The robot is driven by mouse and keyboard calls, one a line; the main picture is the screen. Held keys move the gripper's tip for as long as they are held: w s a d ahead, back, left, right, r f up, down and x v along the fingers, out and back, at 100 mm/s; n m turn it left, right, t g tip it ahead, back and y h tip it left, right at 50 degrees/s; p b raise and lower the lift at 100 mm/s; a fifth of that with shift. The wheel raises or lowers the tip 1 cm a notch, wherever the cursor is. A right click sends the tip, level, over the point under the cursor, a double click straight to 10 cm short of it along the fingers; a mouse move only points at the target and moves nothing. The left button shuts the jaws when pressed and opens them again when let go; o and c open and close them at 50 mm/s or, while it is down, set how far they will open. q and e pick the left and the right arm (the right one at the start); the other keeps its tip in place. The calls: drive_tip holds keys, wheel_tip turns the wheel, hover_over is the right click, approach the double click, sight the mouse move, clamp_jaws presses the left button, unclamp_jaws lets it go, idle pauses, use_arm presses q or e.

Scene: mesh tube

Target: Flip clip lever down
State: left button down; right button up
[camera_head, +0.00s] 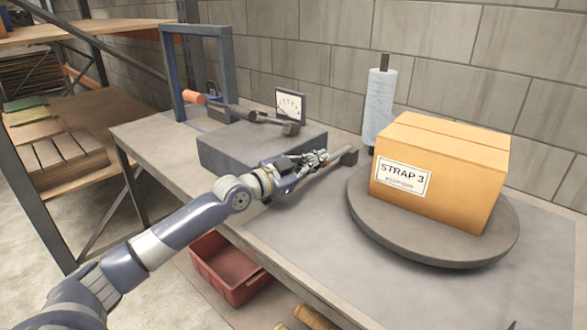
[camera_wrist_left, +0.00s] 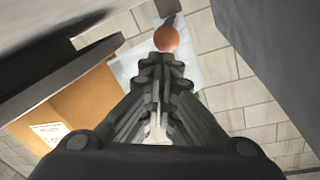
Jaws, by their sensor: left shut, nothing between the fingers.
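A dark lever with an orange grip (camera_head: 194,97) lies across the back of a grey block-shaped machine (camera_head: 262,150) in the head view. My left gripper (camera_head: 324,155) is shut and empty, in front of the machine's right side. Its fingertips are close to a dark bar end (camera_head: 348,156), and I cannot tell whether they touch. In the left wrist view the shut fingers (camera_wrist_left: 160,58) point toward a round orange end (camera_wrist_left: 166,38), which seems just beyond the tips. I cannot tell which part is the clip. My right gripper is not in view.
A carton labelled STRAP 3 (camera_head: 440,165) sits on a round turntable (camera_head: 380,228) to the right. A pale blue roll (camera_head: 378,110) and a small gauge (camera_head: 290,105) stand behind. A blue frame (camera_head: 228,65) rises at the back left. The bench front (camera_head: 330,265) is clear.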

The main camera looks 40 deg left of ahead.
use_arm(q)
drive_tip(key=shift+r+v, duration=0.2)
drive_tip(key=shift+v, duration=4.4)
